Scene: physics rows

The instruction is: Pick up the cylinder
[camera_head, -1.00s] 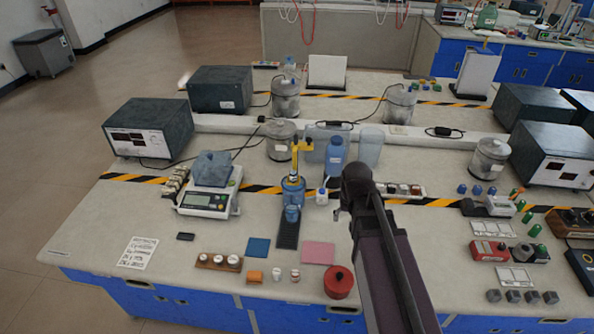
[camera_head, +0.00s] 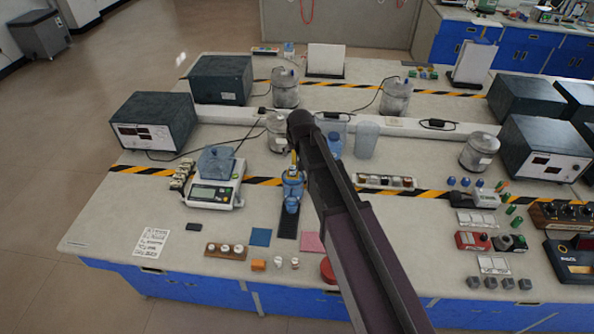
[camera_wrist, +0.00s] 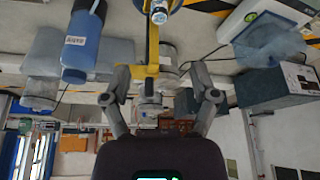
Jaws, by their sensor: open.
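A blue cylinder-shaped object (camera_head: 292,205) stands upright on a narrow black mat (camera_head: 287,226) near the table's middle. Just behind it is a blue piece with a yellow upright part (camera_head: 293,176), partly covered by my arm. I cannot tell for sure which is the cylinder of the task. In the wrist view, which looks upside down, a yellow bar (camera_wrist: 153,45) and a blue rounded part (camera_wrist: 160,8) lie beyond my gripper (camera_wrist: 160,85). Its fingers are spread apart with nothing seen held between them. The head view hides my gripper behind my arm.
A blue bottle (camera_head: 334,146) stands behind my arm and shows in the wrist view (camera_wrist: 82,45). A balance (camera_head: 214,192) stands left of the mat. Glass jars (camera_head: 278,133) stand behind. A red round pot (camera_head: 327,270) is partly hidden.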

